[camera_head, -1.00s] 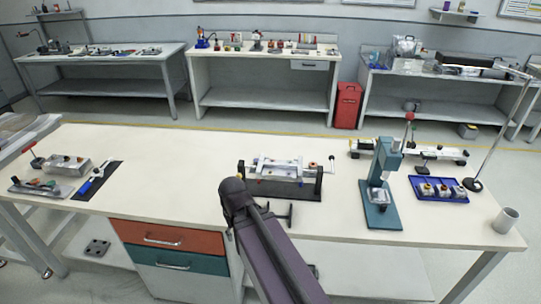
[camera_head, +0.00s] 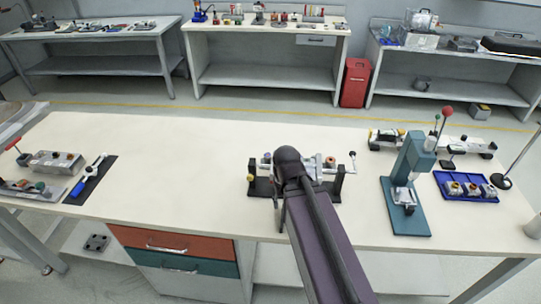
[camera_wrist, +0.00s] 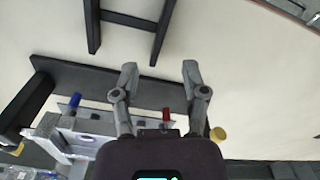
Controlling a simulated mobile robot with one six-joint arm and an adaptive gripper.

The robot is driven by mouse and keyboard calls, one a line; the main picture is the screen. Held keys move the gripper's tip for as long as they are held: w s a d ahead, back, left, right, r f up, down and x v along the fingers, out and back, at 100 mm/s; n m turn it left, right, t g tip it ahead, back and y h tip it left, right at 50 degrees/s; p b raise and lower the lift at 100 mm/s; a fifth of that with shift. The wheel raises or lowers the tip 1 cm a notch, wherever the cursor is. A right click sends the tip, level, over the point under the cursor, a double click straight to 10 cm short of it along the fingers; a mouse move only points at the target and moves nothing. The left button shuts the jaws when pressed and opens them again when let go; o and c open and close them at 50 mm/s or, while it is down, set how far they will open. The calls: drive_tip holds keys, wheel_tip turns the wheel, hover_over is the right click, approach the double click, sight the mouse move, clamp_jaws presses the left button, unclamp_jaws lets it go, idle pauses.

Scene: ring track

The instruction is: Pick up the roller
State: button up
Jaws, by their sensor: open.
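I cannot tell for sure which thing is the roller. A blue-handled tool with a pale end (camera_head: 88,180) lies on a black mat at the left of the bench; it may be the roller. My gripper (camera_wrist: 160,72) is open and empty in the wrist view, its two grey fingers apart. It is above the black-ended fixture (camera_head: 338,182) in the middle of the bench. My arm hides much of that fixture in the head view. In the wrist view the fixture's long black plate (camera_wrist: 85,75) lies below the fingers, with blue and red pegs beside it.
A teal press (camera_head: 405,190) and a blue tray (camera_head: 468,198) holding 3 small parts stand to the right. A grey metal block (camera_head: 55,162) is at the left. The white bench top (camera_head: 180,170) is clear between the mat and the fixture.

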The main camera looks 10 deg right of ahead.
drive_tip(key=shift+d, duration=0.1)
drive_tip(key=o, duration=0.3)
drive_tip(key=shift+w, duration=0.1)
drive_tip(key=shift+o, duration=0.7)
drive_tip(key=shift+w+r, duration=0.1)
drive_tip(key=shift+w+r+p, duration=0.25)
drive_tip(key=shift+p, duration=0.1)
drive_tip(key=w+r+n+p, duration=0.3)
drive_tip(key=w+n, duration=0.1)
drive_tip(key=w, duration=1)
drive_tip(key=w+r+n+p, duration=0.3)
drive_tip(key=w, duration=1.1)
drive_tip(key=shift+r+n, duration=0.2)
drive_tip(key=shift+n, duration=0.2)
drive_tip(key=shift+f, duration=0.15)
